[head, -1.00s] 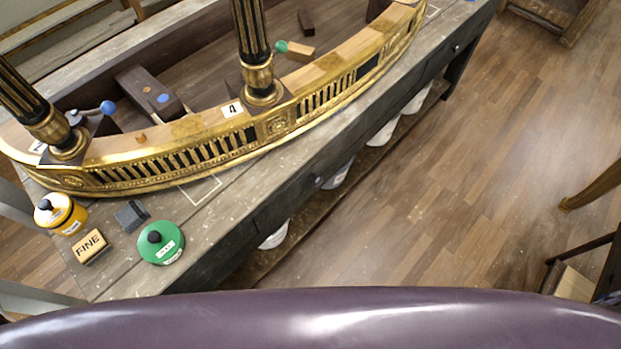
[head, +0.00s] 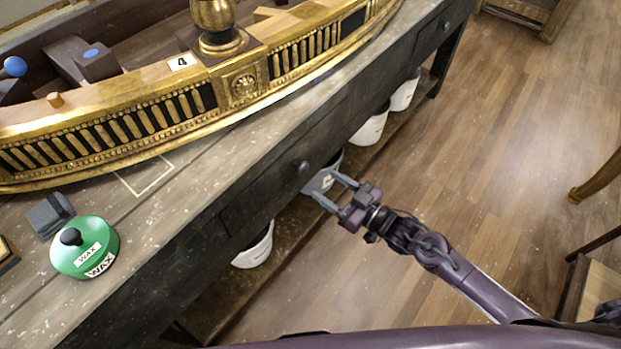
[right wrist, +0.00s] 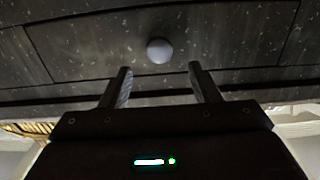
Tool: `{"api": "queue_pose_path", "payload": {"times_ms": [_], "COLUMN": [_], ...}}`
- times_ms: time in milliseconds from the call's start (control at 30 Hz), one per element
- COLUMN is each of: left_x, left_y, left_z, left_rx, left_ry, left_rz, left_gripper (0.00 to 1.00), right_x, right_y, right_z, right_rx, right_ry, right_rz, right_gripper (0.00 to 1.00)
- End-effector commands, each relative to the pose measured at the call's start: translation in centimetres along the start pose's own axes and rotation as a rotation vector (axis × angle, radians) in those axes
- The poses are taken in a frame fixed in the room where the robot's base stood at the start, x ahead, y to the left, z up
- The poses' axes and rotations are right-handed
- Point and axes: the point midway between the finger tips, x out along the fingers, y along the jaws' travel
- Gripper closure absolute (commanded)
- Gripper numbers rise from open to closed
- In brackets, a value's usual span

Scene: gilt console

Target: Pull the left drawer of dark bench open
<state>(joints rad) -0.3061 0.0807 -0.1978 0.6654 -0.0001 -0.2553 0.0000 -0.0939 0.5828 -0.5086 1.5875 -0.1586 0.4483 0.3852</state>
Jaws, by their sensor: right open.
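The dark bench (head: 215,162) runs diagonally across the head view. Its left drawer (head: 262,193) looks shut, with its front flush with the bench. A small round dark knob (head: 304,167) sits at the middle of that front. My right gripper (head: 325,185) is open and empty in front of the knob, apart from it. In the right wrist view the knob (right wrist: 158,50) shows pale, just beyond and between the open fingertips (right wrist: 160,70). The drawer front (right wrist: 90,48) fills the width behind it. My left gripper is not in view.
A gilt curved console part (head: 150,118) lies on the bench top, with a green wax tin (head: 85,250) and a dark grey block (head: 50,213) nearby. White buckets (head: 255,247) stand on the low shelf under the drawers. Another drawer knob (head: 446,26) is farther right. The wooden floor (head: 470,190) is open.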

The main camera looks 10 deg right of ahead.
Motion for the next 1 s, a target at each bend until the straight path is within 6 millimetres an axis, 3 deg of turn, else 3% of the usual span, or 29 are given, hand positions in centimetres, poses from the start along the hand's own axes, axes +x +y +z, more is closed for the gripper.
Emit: {"api": "queue_pose_path", "payload": {"times_ms": [333,733,1000], "left_x": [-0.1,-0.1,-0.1], "left_y": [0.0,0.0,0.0], "left_z": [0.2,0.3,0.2], "left_rx": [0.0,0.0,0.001], "left_ry": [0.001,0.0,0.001], "left_rz": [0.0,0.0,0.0], "left_gripper": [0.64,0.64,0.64], "right_x": [5.4,6.5,6.5], "right_y": [0.1,0.1,0.1], "right_z": [-0.1,0.1,0.1], "right_rx": [-0.001,-0.001,-0.001], "right_ry": [-0.001,-0.003,-0.003], "right_rz": [0.003,0.003,0.003], "right_gripper": [0.43,0.43,0.76]}}
